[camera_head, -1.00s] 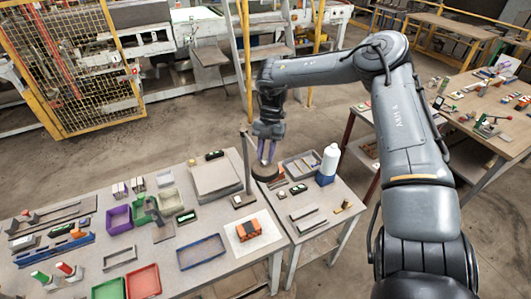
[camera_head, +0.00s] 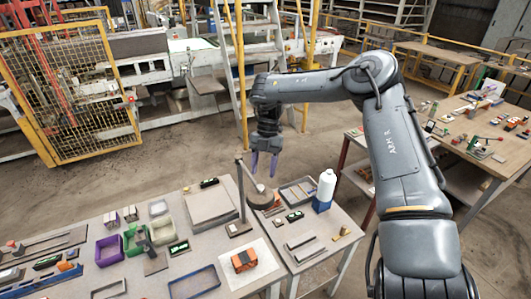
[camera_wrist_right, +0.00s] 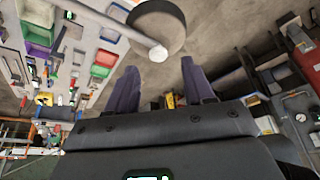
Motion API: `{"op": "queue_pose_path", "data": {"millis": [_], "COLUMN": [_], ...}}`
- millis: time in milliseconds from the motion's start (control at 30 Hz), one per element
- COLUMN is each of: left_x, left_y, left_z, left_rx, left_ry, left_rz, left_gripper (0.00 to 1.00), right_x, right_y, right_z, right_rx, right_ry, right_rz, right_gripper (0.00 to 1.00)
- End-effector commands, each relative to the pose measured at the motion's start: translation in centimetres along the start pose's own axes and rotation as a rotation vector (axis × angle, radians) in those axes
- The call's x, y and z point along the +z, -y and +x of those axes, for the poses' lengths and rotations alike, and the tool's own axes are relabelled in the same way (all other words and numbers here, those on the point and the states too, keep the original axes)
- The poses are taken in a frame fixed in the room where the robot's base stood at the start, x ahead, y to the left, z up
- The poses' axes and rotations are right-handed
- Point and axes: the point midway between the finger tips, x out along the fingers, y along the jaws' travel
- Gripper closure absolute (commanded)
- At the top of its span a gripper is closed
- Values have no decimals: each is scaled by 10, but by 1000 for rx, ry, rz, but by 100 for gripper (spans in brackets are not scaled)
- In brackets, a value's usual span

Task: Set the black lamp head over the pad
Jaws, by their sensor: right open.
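The black lamp head (camera_head: 258,198) is a dark round disc by an upright post (camera_head: 240,190). In the head view it shows behind the pad, near the small table's back left corner, not above the pad. The pad (camera_head: 270,253) is a pale sheet on the larger table, with an orange hollow brick (camera_head: 244,261) on it. My right gripper (camera_head: 264,174) is open and empty, just above the lamp head and apart from it. In the right wrist view the lamp head (camera_wrist_right: 170,18) and a rod's end lie beyond the open fingers (camera_wrist_right: 160,70). My left gripper is out of view.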

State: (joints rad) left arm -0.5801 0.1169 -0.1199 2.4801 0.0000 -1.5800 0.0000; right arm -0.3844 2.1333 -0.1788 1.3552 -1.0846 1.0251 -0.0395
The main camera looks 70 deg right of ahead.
Motion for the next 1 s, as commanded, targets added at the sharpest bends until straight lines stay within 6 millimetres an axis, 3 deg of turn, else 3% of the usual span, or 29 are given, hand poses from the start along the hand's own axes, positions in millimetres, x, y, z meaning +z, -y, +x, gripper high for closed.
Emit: {"op": "queue_pose_path", "data": {"millis": [200, 400, 1000], "left_x": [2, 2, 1], "left_y": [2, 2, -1], "left_z": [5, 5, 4], "left_rx": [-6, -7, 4], "left_ry": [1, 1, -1], "left_rz": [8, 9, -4], "left_gripper": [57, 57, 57], "right_x": [0, 1, 0], "right_y": [0, 0, 0], "right_z": [-37, -58, -64], "right_rx": [0, -1, 0], "right_ry": [5, 3, 0], "right_rz": [2, 2, 1], "right_gripper": [48, 48, 48]}}
